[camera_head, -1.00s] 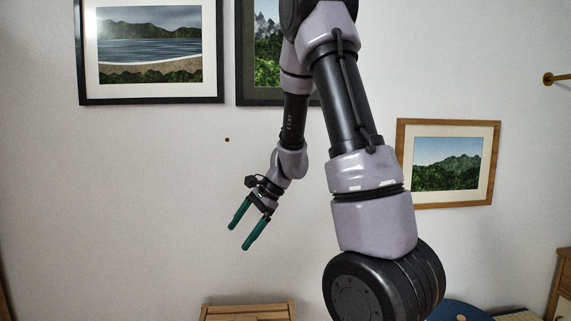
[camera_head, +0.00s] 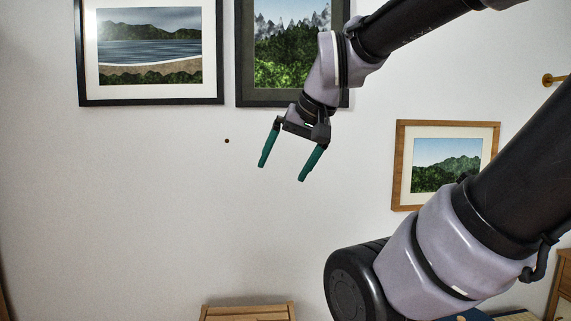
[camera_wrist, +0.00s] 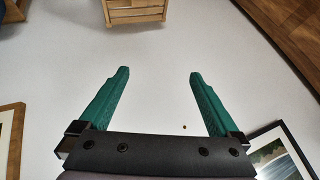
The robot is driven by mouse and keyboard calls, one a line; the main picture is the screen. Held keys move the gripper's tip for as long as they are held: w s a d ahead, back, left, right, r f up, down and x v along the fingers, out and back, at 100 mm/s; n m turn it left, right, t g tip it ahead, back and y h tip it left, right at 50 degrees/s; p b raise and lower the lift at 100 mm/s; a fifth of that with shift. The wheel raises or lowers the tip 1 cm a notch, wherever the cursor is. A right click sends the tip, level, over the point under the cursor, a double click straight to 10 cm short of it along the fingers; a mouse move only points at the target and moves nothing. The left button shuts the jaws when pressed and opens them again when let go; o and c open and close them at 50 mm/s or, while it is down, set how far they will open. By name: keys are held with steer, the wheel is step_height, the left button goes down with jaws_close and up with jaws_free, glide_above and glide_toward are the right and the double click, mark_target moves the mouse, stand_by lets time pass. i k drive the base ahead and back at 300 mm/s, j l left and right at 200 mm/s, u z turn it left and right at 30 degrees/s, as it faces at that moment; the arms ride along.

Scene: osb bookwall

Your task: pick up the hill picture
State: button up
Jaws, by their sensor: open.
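The hill picture (camera_head: 446,162), green hills under a blue sky in a light wooden frame, hangs on the white wall at the right in the head view. My arm covers its lower right corner. Part of a wooden frame, seemingly the same picture (camera_wrist: 9,138), shows at the left edge of the wrist view. My gripper (camera_head: 282,172) is open and empty, with green fingers pointing down, left of the hill picture and apart from it.
A black-framed lake picture (camera_head: 150,48) and a dark-framed forest picture (camera_head: 290,45) hang higher, at the left and top middle. A brass hook (camera_head: 553,80) is at the far right. A wooden crate (camera_head: 248,311) stands below. The wall at the lower left is clear, with a small brown dot.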

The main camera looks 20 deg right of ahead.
mark_target(430, 155)
steer(key=z, duration=1.8)
